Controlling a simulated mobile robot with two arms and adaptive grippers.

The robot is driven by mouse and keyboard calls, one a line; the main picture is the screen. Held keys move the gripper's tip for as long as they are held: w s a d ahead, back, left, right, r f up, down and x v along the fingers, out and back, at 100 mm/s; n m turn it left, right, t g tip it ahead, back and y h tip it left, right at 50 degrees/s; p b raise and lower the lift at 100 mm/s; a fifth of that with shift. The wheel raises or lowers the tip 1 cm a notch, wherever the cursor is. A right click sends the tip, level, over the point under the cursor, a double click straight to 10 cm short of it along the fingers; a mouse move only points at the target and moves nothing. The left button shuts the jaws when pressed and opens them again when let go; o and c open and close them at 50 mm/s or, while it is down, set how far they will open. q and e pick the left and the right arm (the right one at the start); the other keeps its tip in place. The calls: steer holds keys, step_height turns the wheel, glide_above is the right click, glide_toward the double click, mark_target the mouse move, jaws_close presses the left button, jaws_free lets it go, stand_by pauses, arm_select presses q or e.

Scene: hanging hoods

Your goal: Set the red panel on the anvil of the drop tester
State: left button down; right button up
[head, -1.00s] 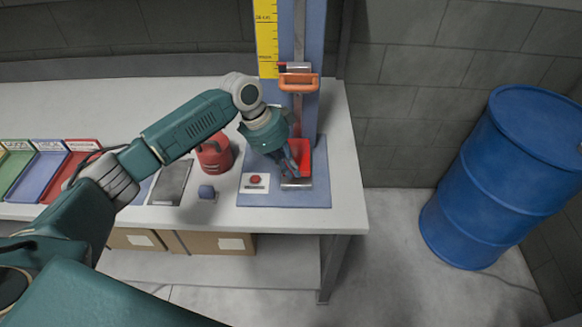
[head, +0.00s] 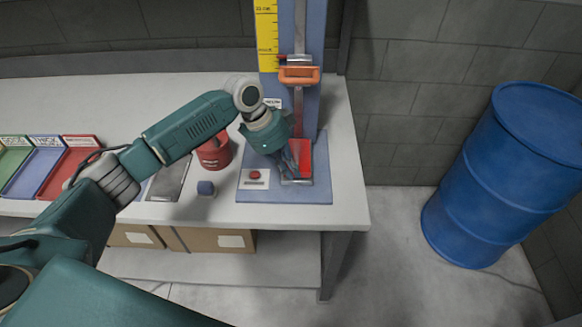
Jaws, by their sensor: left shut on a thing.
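The red panel (head: 304,157) is at the foot of the drop tester (head: 309,100), over the anvil (head: 298,182), whose grey front edge shows below it. My left gripper (head: 292,166) is shut on the panel's left side. The panel looks to lie low at the anvil, but I cannot tell whether it rests flat on it. The wrist hides part of the panel and the anvil. The orange-handled carriage (head: 299,77) hangs on the rail above. My right gripper is not in view.
Labelled trays (head: 68,172) lie at the far left. A blue drum (head: 505,180) stands on the floor at the right.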

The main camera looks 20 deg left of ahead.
arm_select(q)
steer(key=shift+f, duration=0.55)
stand_by(0.4)
steer(key=c, duration=1.8)
jaws_free()
steer(key=v, duration=1.2)
